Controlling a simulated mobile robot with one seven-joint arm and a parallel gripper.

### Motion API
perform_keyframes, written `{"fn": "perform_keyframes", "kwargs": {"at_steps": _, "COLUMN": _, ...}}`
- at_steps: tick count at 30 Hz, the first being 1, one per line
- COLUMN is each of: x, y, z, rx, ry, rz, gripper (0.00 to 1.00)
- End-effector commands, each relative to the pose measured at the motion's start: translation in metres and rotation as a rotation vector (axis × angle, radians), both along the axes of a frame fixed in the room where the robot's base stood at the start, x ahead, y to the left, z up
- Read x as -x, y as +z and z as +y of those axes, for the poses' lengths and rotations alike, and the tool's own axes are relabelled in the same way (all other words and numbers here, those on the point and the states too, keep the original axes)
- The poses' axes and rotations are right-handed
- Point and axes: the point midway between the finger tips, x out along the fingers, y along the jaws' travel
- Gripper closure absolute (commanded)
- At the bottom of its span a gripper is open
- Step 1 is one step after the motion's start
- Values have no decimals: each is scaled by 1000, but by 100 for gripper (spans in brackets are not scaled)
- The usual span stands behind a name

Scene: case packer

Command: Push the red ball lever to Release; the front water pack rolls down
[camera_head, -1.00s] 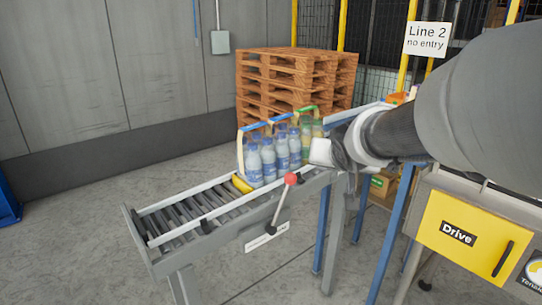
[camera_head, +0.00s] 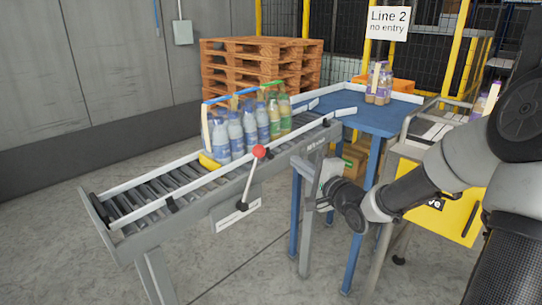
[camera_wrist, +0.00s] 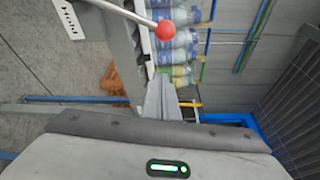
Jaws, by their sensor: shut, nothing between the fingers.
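The red ball lever (camera_head: 258,151) stands on the near side of the roller conveyor, its rod leaning up to the right from a white label plate (camera_head: 238,215). The ball (camera_wrist: 166,30) also shows at the top of the wrist view. The front water pack (camera_head: 222,137), blue bottles with a carry strap, stands on the rollers behind a yellow stop (camera_head: 208,161). My gripper (camera_head: 319,204) is right of the lever, apart from it, beside the conveyor's near side. Its fingers (camera_wrist: 160,98) are shut and empty in the wrist view.
More packs, including green bottles (camera_head: 279,115), stand behind the front pack. The lower rollers (camera_head: 150,196) are clear. A blue table (camera_head: 385,119) and a yellow panel (camera_head: 460,212) stand to the right. Wooden pallets (camera_head: 260,65) are stacked behind.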

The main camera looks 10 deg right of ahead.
Motion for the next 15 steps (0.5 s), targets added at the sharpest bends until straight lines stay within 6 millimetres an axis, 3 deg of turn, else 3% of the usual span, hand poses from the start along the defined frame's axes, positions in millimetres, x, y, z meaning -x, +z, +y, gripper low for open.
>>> {"fn": "perform_keyframes", "kwargs": {"at_steps": 8, "x": -8, "y": -1, "z": 3, "rx": 3, "ry": 1, "rz": 0, "gripper": 100}}
{"fn": "perform_keyframes", "kwargs": {"at_steps": 15, "x": -49, "y": -5, "z": 18, "rx": 1, "ry": 3, "rz": 0, "gripper": 100}}
